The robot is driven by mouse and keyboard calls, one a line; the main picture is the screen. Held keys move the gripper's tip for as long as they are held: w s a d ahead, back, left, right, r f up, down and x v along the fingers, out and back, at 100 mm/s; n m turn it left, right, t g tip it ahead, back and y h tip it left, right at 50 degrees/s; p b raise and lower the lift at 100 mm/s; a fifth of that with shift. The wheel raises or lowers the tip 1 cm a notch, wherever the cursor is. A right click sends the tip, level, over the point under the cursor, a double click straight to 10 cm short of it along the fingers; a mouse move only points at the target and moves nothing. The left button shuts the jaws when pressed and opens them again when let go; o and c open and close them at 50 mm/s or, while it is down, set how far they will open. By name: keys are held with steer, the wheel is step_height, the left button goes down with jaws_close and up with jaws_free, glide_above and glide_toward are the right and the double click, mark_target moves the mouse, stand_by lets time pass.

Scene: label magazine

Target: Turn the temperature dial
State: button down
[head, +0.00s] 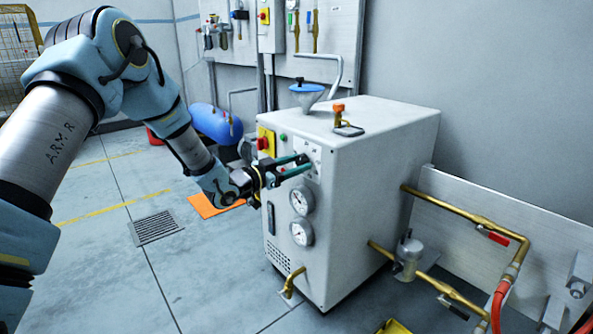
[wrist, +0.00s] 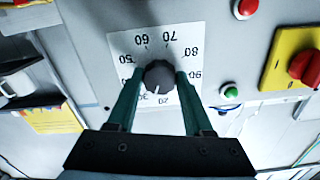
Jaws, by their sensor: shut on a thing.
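The temperature dial (wrist: 159,78) is a round black knob on a white scale plate (wrist: 150,42) with numbers from about 20 to 90. In the wrist view its white pointer line faces down, towards the gap between 20 and 30. My gripper (wrist: 159,73) has a green finger on each side of the knob and is shut on it. In the head view my gripper (head: 303,163) reaches from the left to the front of the white cabinet (head: 375,190). The plate (head: 311,149) shows there, but the fingers largely hide the knob.
A red switch on a yellow plate (head: 266,143) and a green button (head: 283,137) sit left of the dial. Two gauges (head: 301,201) are below it. A funnel (head: 307,93) and an orange-capped fitting (head: 338,112) stand on top. Brass pipes (head: 465,218) run at right.

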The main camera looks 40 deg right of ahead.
steer(key=m+b, duration=0.5)
steer(key=m, duration=0.1)
steer(key=shift+f+m+b, duration=0.25)
steer(key=shift+m+b, duration=0.05)
steer(key=shift+b, duration=0.1)
steer(key=m+b, duration=0.2)
steer(key=b, duration=0.1)
steer(key=shift+m, duration=0.4)
steer(key=shift+r+m+b, duration=0.15)
steer(key=shift+m+b, duration=0.4)
steer(key=shift+m, duration=0.05)
steer(key=shift+r+m, duration=0.1)
steer(key=shift+m, duration=0.2)
steer(key=shift+c, duration=1.5)
jaws_free()
steer(key=shift+a, duration=0.1)
steer(key=a+p, duration=0.1)
steer(key=a, duration=0.9)
steer(key=shift+w+a+p, duration=0.35)
steer(key=shift+p, duration=0.05)
